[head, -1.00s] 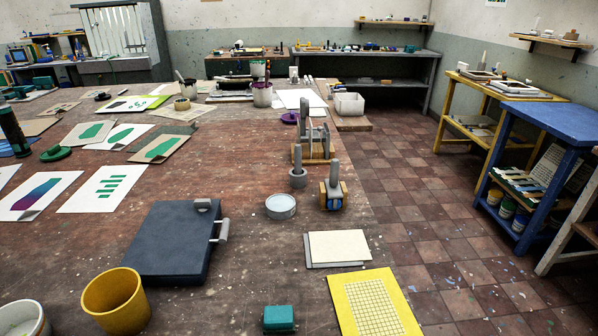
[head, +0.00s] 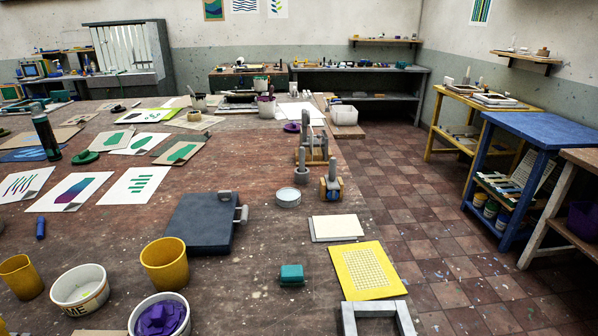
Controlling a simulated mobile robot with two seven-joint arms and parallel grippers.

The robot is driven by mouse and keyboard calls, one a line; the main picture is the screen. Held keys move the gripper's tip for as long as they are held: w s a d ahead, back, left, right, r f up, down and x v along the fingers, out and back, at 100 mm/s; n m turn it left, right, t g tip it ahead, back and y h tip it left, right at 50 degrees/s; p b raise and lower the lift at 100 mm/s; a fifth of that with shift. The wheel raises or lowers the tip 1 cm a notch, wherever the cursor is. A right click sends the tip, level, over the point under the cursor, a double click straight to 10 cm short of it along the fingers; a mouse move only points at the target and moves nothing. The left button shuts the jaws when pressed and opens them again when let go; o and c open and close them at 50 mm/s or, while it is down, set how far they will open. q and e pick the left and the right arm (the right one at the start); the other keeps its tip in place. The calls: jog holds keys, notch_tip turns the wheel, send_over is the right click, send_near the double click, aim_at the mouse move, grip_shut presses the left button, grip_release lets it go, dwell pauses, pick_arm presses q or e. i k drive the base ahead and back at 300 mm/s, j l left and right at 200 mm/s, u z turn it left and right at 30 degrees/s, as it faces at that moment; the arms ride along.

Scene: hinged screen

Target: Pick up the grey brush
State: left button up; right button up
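Neither of my grippers shows in the head view. Toward the right edge of the big brown table (head: 262,170) stands a tool with an upright grey handle and a wider head with tan sides (head: 332,185). Just behind it to the left, a grey upright handle rises from a small round grey pot or base (head: 302,176). Behind both is a wooden rack (head: 313,155) with grey upright pieces. I cannot tell for certain which of these is the grey brush. Nothing is touching them from my side.
Nearby are a round grey tin (head: 288,197), a dark blue case (head: 200,222), cream sheets (head: 337,228), a yellow gridded sheet (head: 363,270) and a teal block (head: 291,275). Yellow pots and bowls crowd the front left. Tiled floor (head: 430,230) lies open to the right.

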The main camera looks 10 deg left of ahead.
aim_at(301, 151)
jog(key=l+u, duration=0.1)
jog(key=l, duration=1.25)
jog(key=l+u, duration=0.2)
jog(key=l, duration=0.75)
jog(key=i+l+u, duration=0.1)
jog(key=l, duration=0.2)
jog(key=i+l+u, duration=0.1)
jog(key=i+l, duration=0.2)
jog(key=l, duration=0.25)
jog(key=i+l+u, duration=0.3)
jog(key=i+l, duration=0.3)
jog(key=i, duration=0.3)
jog(key=i+l+u, duration=0.35)
jog(key=i+l, duration=0.45)
